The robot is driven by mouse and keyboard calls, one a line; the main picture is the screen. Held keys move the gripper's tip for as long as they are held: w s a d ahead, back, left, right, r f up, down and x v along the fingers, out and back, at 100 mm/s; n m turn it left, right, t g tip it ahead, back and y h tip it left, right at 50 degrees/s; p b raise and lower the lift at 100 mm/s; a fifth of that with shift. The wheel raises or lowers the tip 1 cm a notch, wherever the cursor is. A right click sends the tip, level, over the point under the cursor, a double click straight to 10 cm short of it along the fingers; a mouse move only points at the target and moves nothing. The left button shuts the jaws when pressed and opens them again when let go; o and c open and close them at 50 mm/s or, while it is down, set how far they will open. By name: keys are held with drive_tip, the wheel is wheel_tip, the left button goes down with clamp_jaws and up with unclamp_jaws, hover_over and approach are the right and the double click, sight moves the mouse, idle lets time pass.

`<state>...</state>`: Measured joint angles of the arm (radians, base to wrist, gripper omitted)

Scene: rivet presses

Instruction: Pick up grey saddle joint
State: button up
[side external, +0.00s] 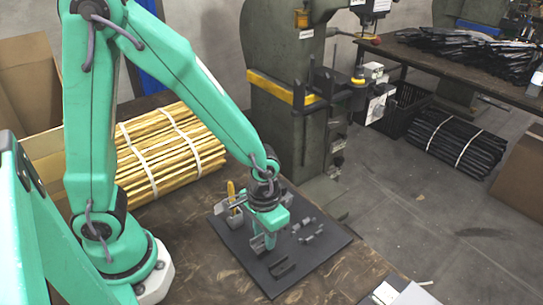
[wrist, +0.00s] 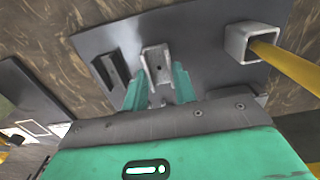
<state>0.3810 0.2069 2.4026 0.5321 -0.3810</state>
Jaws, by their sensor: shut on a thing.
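The grey saddle joint (wrist: 156,58), a U-shaped channel with a hole in its web, is between my gripper's teal fingers (wrist: 160,88) in the wrist view. The fingers are shut on it. In the side external view my gripper (side external: 264,240) points down over the dark mat (side external: 325,258), with the grey joint (side external: 257,246) at its fingertips. I cannot tell whether the joint touches the mat or is just above it.
A grey square tube with a yellow-handled tool (wrist: 247,42) stands on the mat. Dark slotted bars (side external: 282,268) and small grey brackets (side external: 306,230) lie nearby. A bundle of yellow strips (side external: 170,150) lies behind on the table. A green press (side external: 290,110) stands beyond.

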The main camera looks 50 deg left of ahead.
drive_tip(key=shift+r, duration=0.5)
drive_tip(key=s+d+r, duration=0.7)
drive_tip(key=s+r, duration=0.1)
drive_tip(key=s, duration=0.1)
drive_tip(key=shift+s, duration=0.15)
drive_tip(key=shift+r, duration=0.15)
idle(0.3)
